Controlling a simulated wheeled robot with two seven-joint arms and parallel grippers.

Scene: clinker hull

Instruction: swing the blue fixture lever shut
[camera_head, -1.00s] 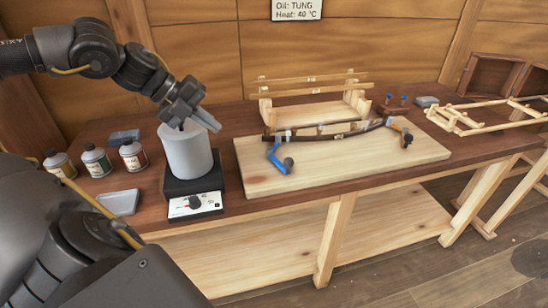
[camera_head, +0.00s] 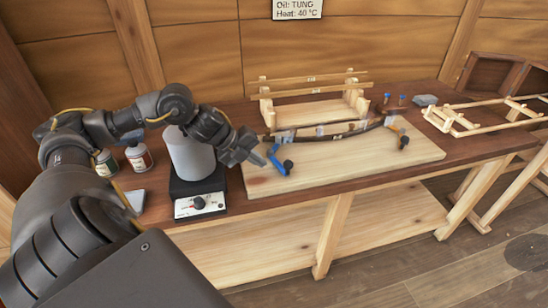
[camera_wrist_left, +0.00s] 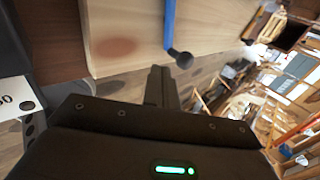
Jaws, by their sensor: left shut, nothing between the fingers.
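The blue fixture lever (camera_head: 275,162) with its black ball knob (camera_head: 288,166) is at the left end of the fixture on the pale board (camera_head: 350,165). It angles out toward the board's front edge. My left gripper (camera_head: 262,162) is shut and empty, just left of the lever; whether it touches is unclear. In the left wrist view, the lever (camera_wrist_left: 170,25) and its knob (camera_wrist_left: 183,59) show beyond my shut fingers (camera_wrist_left: 160,85), with a gap in the picture. A dark curved strip (camera_head: 335,134) lies along the fixture. An orange lever (camera_head: 397,130) is at its right end. My right gripper is out of view.
A white cylinder (camera_head: 192,158) stands on a black hotplate (camera_head: 200,205) left of the board, close under my left forearm. Bottles (camera_head: 139,157) stand further left. A wooden rack (camera_head: 315,108) is behind the fixture. The board's front is clear.

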